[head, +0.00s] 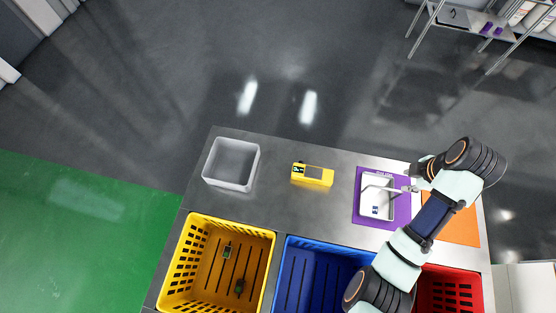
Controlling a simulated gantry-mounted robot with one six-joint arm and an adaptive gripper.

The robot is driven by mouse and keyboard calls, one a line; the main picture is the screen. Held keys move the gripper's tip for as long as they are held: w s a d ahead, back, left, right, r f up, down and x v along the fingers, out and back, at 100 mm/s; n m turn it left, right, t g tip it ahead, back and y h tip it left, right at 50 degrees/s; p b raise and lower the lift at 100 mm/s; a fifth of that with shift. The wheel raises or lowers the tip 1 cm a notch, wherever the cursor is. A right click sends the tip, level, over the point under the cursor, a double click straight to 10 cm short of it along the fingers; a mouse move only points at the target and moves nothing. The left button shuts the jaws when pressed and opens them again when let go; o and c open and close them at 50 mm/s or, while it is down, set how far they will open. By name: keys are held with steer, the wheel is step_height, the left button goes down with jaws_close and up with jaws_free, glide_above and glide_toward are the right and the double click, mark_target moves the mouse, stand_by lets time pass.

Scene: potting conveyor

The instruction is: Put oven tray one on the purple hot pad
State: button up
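The purple hot pad (402,213) lies flat on the right part of the metal bench. A small white tray (377,210) is over the pad and appears to lie within its outline; I cannot tell whether it rests on the pad or is slightly above it. A dark mark shows inside the tray, too small to read as its number. My gripper (408,189) is at the tray's right side, near its upper rim, reaching in from the right. The fingers are too small to tell whether they are open or shut on the rim.
An orange pad (464,227) lies to the right, partly under my arm. A yellow device (312,174) and a grey open bin (231,184) stand to the left. Yellow (212,220), blue (330,246) and red (455,276) crates line the front. Bench between device and purple pad is clear.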

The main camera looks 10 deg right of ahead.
steer(key=w+a+r+m+t, duration=0.1)
steer(key=w+a+m+t, duration=0.15)
steer(key=a, duration=0.45)
steer(key=w+a+r+m+t+h, duration=0.1)
steer(key=w+a+r, duration=0.1)
steer(key=w+a, duration=0.35)
steer(key=w+a+r+m+t, duration=0.1)
steer(key=w+a+m+t, duration=0.1)
steer(key=a, duration=0.7)
steer(key=s+a+r+m+t+y, duration=0.1)
steer(key=s+a+r+m+t, duration=0.1)
steer(key=a, duration=0.7)
steer(key=s+a+r+m+t+y, duration=0.1)
steer(key=a+r+m, duration=0.4)
steer(key=a, duration=0.5)
step_height(320, 180, up, 2)
steer(key=shift+s+r+t, duration=0.2)
steer(key=shift+s+t, duration=0.3)
steer(key=shift+t, duration=0.55)
